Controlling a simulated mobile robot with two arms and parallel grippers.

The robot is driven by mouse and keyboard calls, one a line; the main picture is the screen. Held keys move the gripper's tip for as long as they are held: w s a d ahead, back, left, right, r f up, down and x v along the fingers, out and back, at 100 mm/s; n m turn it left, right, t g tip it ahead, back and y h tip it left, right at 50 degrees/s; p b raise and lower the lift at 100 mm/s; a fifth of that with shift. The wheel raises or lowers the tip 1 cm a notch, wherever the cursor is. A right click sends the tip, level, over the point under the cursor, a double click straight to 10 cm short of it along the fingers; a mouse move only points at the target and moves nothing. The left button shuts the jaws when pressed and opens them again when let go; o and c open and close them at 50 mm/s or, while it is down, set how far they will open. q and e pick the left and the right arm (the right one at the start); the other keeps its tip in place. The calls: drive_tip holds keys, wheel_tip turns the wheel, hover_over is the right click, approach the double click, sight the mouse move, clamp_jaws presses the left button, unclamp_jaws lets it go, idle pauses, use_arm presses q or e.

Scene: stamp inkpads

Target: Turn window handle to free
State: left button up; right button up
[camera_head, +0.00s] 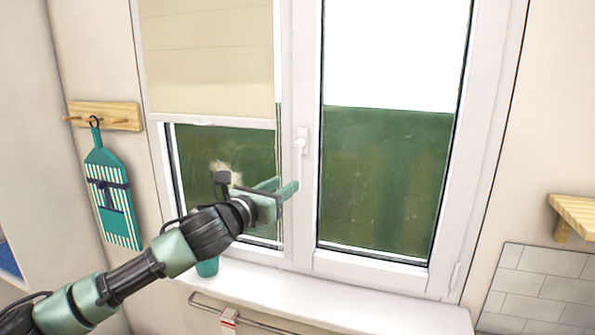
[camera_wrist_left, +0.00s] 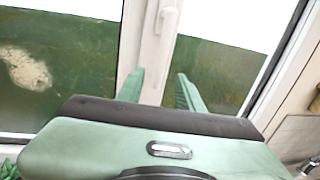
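The white window handle (camera_head: 300,142) is on the middle frame between the two panes, pointing downward. It also shows in the left wrist view (camera_wrist_left: 165,18), beyond the fingers and between them in the picture. My left gripper (camera_head: 280,188) is below and slightly left of the handle in the head view, apart from it. In the left wrist view its two fingers (camera_wrist_left: 157,92) are spread with nothing between them. The window (camera_head: 385,180) looks shut. My right gripper is in neither view.
A white sill (camera_head: 330,297) runs below the window, with a teal cup (camera_head: 207,267) on it. A beige blind (camera_head: 207,60) covers the upper left pane. A teal striped board (camera_head: 110,195) hangs from a wooden rack (camera_head: 105,115). A wooden shelf (camera_head: 575,213) is at right.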

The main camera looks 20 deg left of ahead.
sight(296, 174)
use_arm(q)
drive_tip(key=x, duration=0.2)
drive_tip(key=p+x, duration=0.1)
drive_tip(key=x, duration=0.1)
drive_tip(key=r+p+x, duration=0.1)
drive_tip(key=x, duration=0.1)
drive_tip(key=shift+w, duration=0.1)
drive_tip(key=shift+w+d, duration=0.2)
drive_tip(key=shift+w, duration=0.55)
clamp_jaws()
drive_tip(key=shift+f, duration=0.1)
idle(0.7)
